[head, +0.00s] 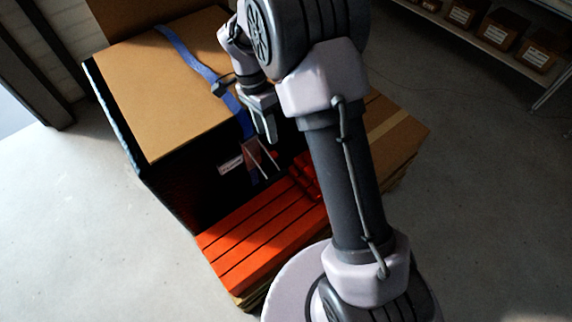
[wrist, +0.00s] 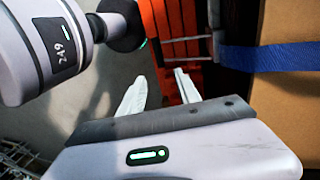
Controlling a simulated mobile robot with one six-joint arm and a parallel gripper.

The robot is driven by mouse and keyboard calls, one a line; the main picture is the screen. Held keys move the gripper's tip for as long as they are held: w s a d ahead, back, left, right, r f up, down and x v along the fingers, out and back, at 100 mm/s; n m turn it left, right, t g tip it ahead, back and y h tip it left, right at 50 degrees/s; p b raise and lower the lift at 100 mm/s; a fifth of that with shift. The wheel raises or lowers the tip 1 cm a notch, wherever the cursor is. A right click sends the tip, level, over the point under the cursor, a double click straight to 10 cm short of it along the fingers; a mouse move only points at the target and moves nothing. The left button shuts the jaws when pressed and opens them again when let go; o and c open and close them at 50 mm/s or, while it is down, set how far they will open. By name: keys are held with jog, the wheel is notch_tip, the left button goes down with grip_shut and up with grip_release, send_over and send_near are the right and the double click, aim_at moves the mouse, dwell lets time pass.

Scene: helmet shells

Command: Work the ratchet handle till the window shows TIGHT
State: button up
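A blue strap (head: 185,52) runs over the large brown box (head: 140,85) and down its dark front face. In the wrist view the strap (wrist: 270,57) meets a narrow grey metal part (wrist: 216,35) at the box's edge, perhaps the ratchet. The handle cannot be told apart clearly, and no window wording is readable.
Red slats (head: 262,235) lie in front of the box. A smaller carton (head: 398,140) stands to the right, behind my arm. A pale label (head: 231,164) is on the dark face. Shelves with boxes (head: 497,32) stand at the back right. The floor (head: 490,190) is clear.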

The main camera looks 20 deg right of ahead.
aim_at(277, 174)
jog(key=b+x, duration=0.2)
jog(key=x, duration=0.6)
jog(key=b+x, duration=0.3)
jog(key=x, duration=0.5)
jog(key=shift+s+a, duration=0.15)
jog(key=shift+s, duration=0.05)
jog(key=shift+r, duration=0.1)
grip_shut()
